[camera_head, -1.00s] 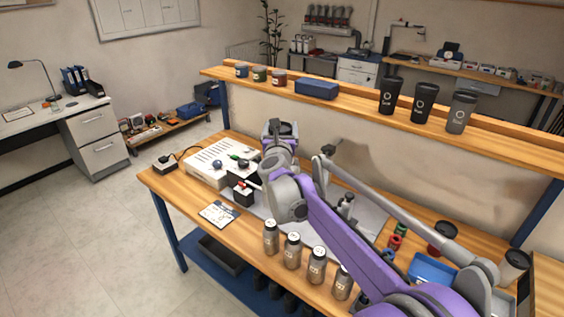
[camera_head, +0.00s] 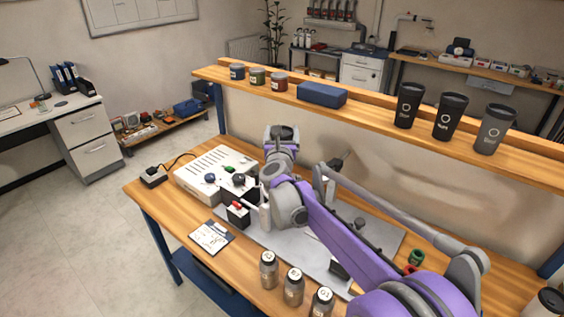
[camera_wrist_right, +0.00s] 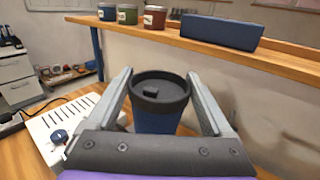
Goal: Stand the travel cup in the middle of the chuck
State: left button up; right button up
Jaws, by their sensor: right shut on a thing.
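The travel cup (camera_wrist_right: 160,118), blue with a dark lid, stands between the two fingers of my right gripper (camera_wrist_right: 160,82) in the right wrist view. The gripper is shut on it, and the cup looks upright. In the head view my right gripper (camera_head: 281,134) is above the back of the bench, beside the white control box; the cup is mostly hidden there. I cannot make out the chuck; my purple right arm covers much of the grey plate (camera_head: 385,235). My left gripper is not in view.
The white control box (camera_head: 200,178) and a black box with a red button (camera_head: 238,212) stand left of my arm. Several bottles (camera_head: 293,287) line the front edge. The shelf (camera_head: 375,118) behind holds jars, a blue case (camera_head: 321,95) and dark cups (camera_head: 450,116).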

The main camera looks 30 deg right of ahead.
jog(key=shift+f, duration=3.35)
jog(key=shift+b, duration=0.3)
jog(key=o, duration=0.6)
jog(key=shift+f, duration=0.15)
